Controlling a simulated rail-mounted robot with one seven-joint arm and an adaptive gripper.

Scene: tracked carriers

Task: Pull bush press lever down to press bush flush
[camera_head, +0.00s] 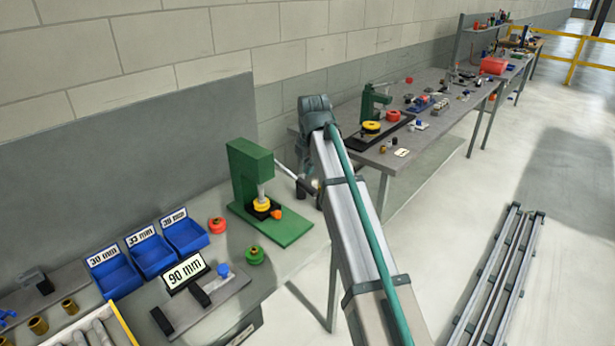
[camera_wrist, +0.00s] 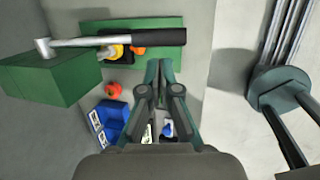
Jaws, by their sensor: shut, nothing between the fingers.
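The green bush press (camera_head: 243,172) stands on its green base plate on the near bench. A yellow ring-shaped part (camera_head: 261,204) sits under its ram, with a small orange piece beside it. The press lever (camera_wrist: 92,42) is a silver rod with a black grip (camera_wrist: 158,37), lying across the top of the wrist view. Whether the bush is flush is hidden there by the lever and press. My gripper (camera_wrist: 159,68) is shut and empty, its fingertips just below the black grip in the wrist picture, with a small gap between. The arm mostly hides the gripper in the head view.
Blue bins (camera_head: 154,253), a 90 mm display (camera_head: 185,274), a red part (camera_head: 217,224) and a green part (camera_head: 254,255) are left of and in front of the press. Another bench (camera_head: 440,142) with a second press stands behind. Rails (camera_head: 497,275) lie on the floor at right.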

